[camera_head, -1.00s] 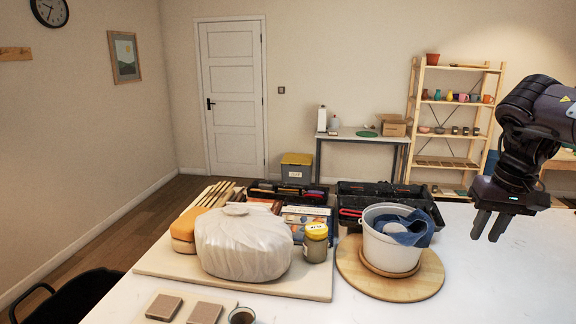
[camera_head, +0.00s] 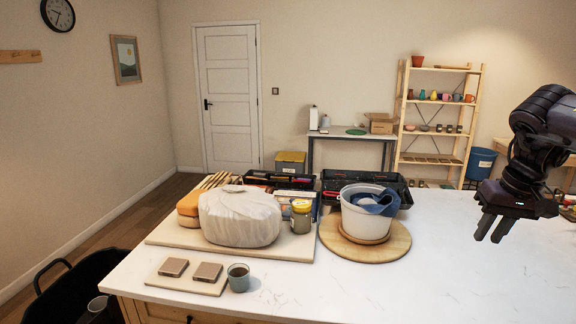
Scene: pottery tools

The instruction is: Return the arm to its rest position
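My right gripper (camera_head: 490,228) hangs at the right side of the head view, above the white table. Its two dark fingers point down with a narrow gap between them. Nothing shows between the fingers. My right arm (camera_head: 540,150) comes in from the right edge, bent downward. The gripper is clear of the white bucket (camera_head: 366,222), which stands to its left on a round wooden board (camera_head: 392,246). My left arm and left gripper are not in view.
A wrapped clay lump (camera_head: 240,218) and a yellow-lidded jar (camera_head: 301,216) stand on a pale board (camera_head: 165,240). A cup (camera_head: 239,278) stands near the front edge. Black toolboxes (camera_head: 385,180) line the back. The table's front right (camera_head: 400,290) is clear.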

